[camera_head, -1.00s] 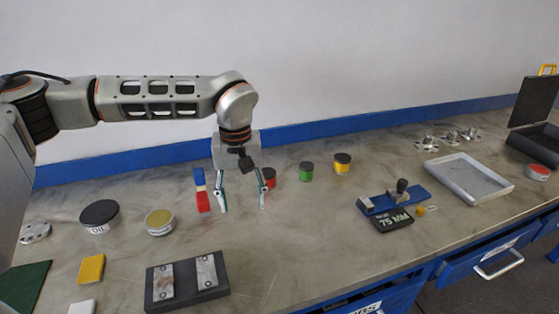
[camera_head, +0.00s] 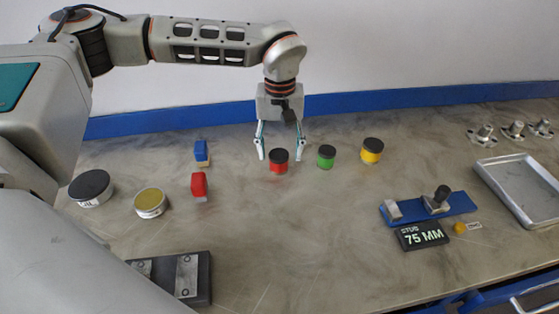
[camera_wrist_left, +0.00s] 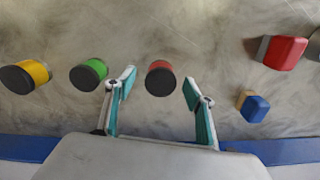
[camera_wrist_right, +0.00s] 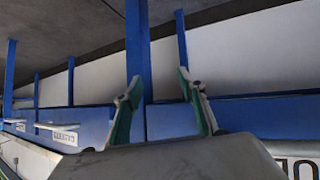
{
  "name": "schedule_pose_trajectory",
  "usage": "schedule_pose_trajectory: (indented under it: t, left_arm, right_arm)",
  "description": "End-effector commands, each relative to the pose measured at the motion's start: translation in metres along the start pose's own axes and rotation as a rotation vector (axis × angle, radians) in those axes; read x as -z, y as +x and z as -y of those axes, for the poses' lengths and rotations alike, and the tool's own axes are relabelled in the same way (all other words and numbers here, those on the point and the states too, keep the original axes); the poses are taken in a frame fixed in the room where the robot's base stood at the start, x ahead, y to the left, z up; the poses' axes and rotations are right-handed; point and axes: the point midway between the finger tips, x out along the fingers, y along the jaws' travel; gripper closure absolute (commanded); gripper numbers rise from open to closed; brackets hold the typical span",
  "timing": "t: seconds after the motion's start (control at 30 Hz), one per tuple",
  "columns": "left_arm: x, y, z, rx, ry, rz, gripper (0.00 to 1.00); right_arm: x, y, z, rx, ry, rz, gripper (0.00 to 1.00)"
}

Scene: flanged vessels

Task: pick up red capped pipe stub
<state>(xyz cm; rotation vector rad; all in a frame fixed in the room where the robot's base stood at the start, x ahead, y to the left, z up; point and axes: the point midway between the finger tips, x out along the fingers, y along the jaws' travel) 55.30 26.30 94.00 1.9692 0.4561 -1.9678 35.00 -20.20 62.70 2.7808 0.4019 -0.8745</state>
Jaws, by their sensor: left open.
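The red capped pipe stub (camera_head: 279,167) stands upright on the bench, a short red cylinder with a black cap. My left gripper (camera_head: 282,156) points down near it, open and empty, with one finger to each side of the stub as seen in the head view. In the left wrist view, the red stub (camera_wrist_left: 160,82) shows in the gap between the spread fingertips; I see no contact. My right gripper (camera_wrist_right: 160,80) shows only in its own wrist view, open and empty, facing blue frame parts away from the stub.
A green capped stub (camera_head: 326,158) and a yellow capped stub (camera_head: 371,151) stand to the right. Red (camera_head: 199,186) and blue (camera_head: 201,152) blocks lie left. A blue fixture (camera_head: 462,205) and a tray (camera_head: 520,200) lie farther right. The bench in front of the stub is clear.

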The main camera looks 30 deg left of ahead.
Motion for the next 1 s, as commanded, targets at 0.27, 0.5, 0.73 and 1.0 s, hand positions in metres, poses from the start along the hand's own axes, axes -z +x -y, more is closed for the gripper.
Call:
schedule_pose_trajectory:
  t: [0.27, 0.5, 0.73, 1.0]
  left_arm:
    - [0.006, 0.038, 0.004, 0.002, 0.001, 0.003, 0.46]
    - [0.007, 0.046, 0.004, -0.001, 0.0, 0.0, 0.46]
    - [0.007, 0.046, 0.004, 0.0, 0.0, 0.0, 0.88]
    - [0.007, 0.045, 0.004, -0.001, 0.0, -0.001, 0.96]
  right_arm:
    - [0.004, 0.001, -0.001, -0.001, 0.0, -0.01, 0.6]
    - [0.008, 0.002, -0.002, -0.003, -0.001, -0.017, 0.6]
    - [0.008, 0.002, -0.002, -0.003, -0.001, -0.016, 0.6]
    - [0.004, 0.002, -0.001, -0.002, -0.001, -0.009, 0.6]
